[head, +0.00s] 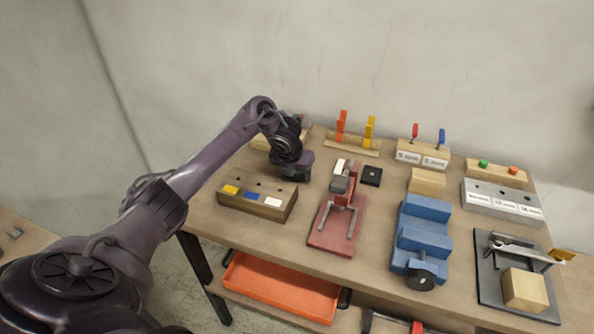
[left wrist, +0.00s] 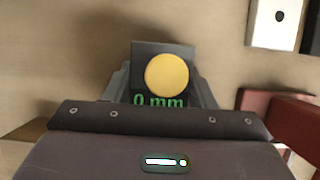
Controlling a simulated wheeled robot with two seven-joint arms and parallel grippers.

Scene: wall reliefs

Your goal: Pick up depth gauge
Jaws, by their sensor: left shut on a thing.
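In the head view, my left gripper (head: 293,170) is over the back left of the table, behind a wooden block with coloured labels. The gauge is hidden there by the gripper and wrist. How far it is from the tabletop is hard to tell. My right gripper is not in view.
The labelled wooden block (head: 256,199) stands in front of my gripper. A red fixture (head: 335,226) and a small black block (head: 371,176) are to the right. A blue stepped fixture (head: 423,236) is further right. The wall (head: 250,50) is behind the table (head: 290,238).

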